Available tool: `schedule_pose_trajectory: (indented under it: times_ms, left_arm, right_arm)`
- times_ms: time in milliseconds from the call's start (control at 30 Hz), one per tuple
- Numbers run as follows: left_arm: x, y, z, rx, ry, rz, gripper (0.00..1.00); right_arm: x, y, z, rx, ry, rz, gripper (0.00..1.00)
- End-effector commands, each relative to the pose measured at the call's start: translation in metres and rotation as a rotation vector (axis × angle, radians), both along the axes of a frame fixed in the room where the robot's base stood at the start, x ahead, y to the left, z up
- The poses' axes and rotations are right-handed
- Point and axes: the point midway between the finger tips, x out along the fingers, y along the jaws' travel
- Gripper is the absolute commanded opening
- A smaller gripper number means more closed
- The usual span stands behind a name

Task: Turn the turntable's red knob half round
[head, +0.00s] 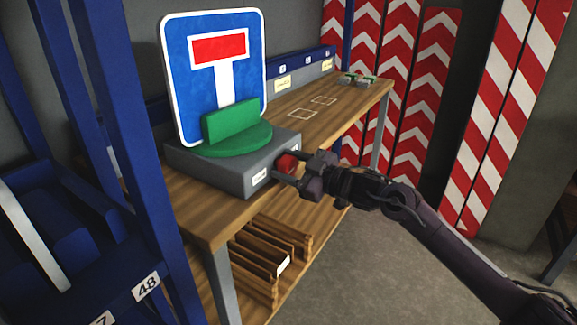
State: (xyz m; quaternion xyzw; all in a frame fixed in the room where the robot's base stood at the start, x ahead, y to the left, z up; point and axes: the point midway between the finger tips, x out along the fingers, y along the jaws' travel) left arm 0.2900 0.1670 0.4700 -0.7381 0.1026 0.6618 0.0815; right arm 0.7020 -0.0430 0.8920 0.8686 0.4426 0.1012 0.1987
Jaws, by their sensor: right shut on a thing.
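The turntable has a grey box base (216,171) with a green round plate (233,143) on top, on the wooden table. A blue sign (190,75) with a white T and a red bar stands upright on it behind a green block (230,122). The red knob (287,161) is on the right-hand side of the base. My right gripper (292,168) reaches in from the right and is shut on the knob, its fingers partly hiding it. My left gripper is not in view.
The wooden table (340,100) has outlined squares and small grey-and-green items (357,80) at its far end. A blue rack (110,120) stands close on the left. Red-and-white chevron boards (425,95) lean behind. A wooden rack (262,262) sits on the lower shelf.

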Motion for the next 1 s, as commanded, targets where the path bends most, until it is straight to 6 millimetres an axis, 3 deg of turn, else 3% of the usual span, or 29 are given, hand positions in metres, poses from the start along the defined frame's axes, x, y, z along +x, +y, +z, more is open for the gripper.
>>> schedule_pose_trajectory:
  times_ms: [233, 467, 867, 900, 1000]
  left_arm:
    - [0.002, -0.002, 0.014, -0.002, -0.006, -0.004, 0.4]
    - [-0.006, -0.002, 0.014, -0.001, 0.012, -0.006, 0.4]
    - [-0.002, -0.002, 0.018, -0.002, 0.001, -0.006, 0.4]
    - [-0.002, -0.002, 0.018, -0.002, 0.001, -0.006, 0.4]
    - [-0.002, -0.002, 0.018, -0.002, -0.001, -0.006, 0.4]
  right_arm:
    - [-0.001, 0.0, -0.001, -0.07, -0.095, 0.0, 0.26]
    - [-0.001, 0.0, -0.001, -0.098, -0.134, 0.0, 0.26]
    - [-0.001, 0.0, -0.001, -0.101, -0.138, 0.0, 0.26]
    - [-0.001, 0.0, -0.001, -0.101, -0.137, 0.0, 0.54]
    - [-0.001, 0.0, -0.001, -0.101, -0.137, 0.0, 0.67]
